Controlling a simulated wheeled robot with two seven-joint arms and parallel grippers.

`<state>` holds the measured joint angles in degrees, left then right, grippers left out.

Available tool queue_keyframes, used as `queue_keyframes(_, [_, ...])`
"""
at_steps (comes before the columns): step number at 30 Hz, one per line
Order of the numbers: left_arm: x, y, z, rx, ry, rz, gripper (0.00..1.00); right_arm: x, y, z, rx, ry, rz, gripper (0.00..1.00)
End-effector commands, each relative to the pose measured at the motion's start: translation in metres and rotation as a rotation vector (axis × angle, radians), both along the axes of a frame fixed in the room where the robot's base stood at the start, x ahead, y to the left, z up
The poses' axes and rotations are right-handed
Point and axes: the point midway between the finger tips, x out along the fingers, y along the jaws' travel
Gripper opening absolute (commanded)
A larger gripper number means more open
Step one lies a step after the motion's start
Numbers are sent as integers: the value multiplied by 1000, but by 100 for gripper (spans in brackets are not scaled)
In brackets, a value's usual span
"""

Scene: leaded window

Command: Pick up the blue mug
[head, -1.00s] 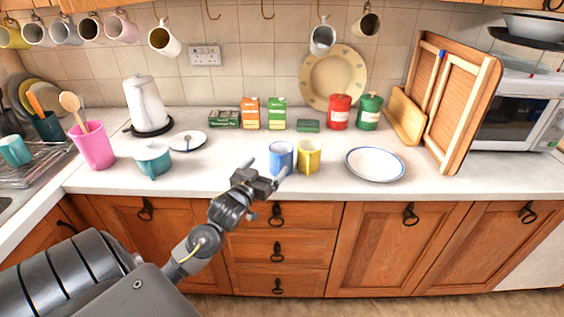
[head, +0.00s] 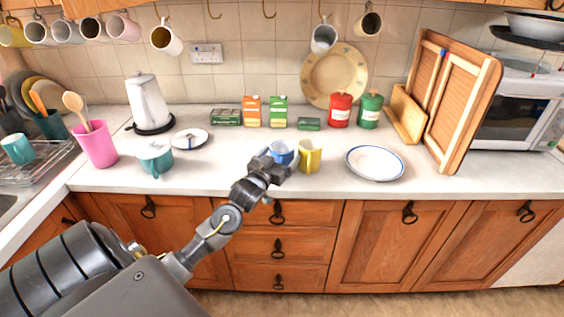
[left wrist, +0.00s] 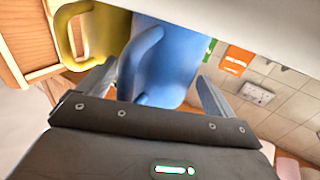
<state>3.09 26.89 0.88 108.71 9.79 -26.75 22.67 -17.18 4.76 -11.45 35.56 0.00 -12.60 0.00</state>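The blue mug (head: 282,150) stands on the counter, partly hidden behind my left gripper (head: 279,160) in the head view. In the left wrist view the mug (left wrist: 178,58) fills the space between the two fingers, with its handle toward the camera. The left gripper is open, with one finger on each side of the mug. The right-hand finger in that view looks close to the mug; I cannot tell whether it touches. My right gripper is in neither view.
A yellow mug (head: 309,156) stands close at the right of the blue mug. Cartons and tins line the wall behind. The counter between pot and blue mug is clear.

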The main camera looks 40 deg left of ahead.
Motion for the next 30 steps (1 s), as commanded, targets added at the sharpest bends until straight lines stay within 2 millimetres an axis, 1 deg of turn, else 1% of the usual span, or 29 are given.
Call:
queue_keyframes(1, [0,0,0,0,0,0,84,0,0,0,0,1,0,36])
queue_keyframes(2, [0,0,0,0,0,0,81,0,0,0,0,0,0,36])
queue_keyframes(12, [0,0,0,0,0,0,36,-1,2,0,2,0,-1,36])
queue_keyframes(20, [0,0,2,1,-3,0,35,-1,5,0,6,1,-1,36])
queue_keyframes(23, [0,0,6,1,-5,0,35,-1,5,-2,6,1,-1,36])
queue_keyframes(26, [0,1,15,1,-7,1,35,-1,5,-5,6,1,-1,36])
queue_keyframes(29, [0,0,31,1,-9,-1,35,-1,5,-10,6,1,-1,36])
queue_keyframes(30, [-4,-3,39,0,-8,-2,35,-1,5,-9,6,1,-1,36])
